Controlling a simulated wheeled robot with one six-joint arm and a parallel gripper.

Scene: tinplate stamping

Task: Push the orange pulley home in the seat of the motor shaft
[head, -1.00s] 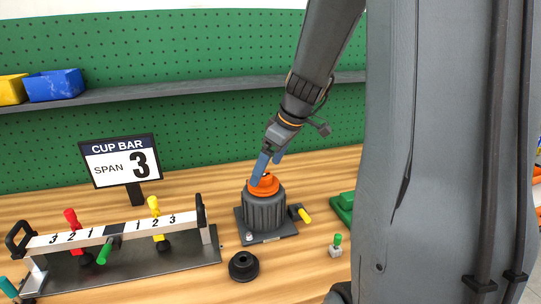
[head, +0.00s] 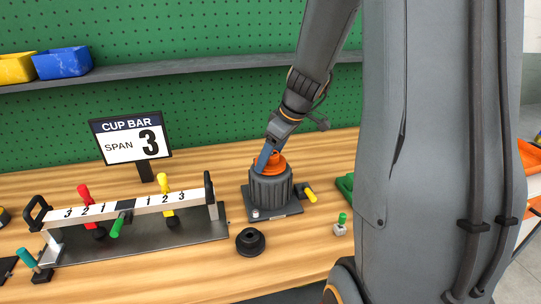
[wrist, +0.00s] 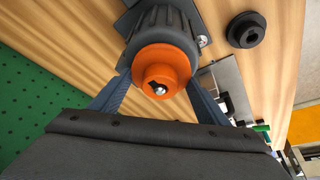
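The orange pulley (head: 275,162) is on top of the dark ribbed motor (head: 271,188), at the centre of the head view. In the wrist view the pulley (wrist: 162,70) faces me, and a bright shaft end shows in its keyed hole. My gripper (head: 264,158) reaches down to it from above. In the wrist view the two blue-grey fingers of my gripper (wrist: 159,84) lie against opposite sides of the pulley, shut on it. The ribbed motor body (wrist: 165,22) is behind the pulley. The seat under the pulley is hidden, so its depth is unclear.
A black round part (head: 250,241) lies in front of the motor. A yellow-handled item (head: 309,194) is close on its right, and a small green-topped piece (head: 340,225) is farther right. The numbered bar fixture (head: 140,250) fills the left. A shelf (head: 200,67) runs behind.

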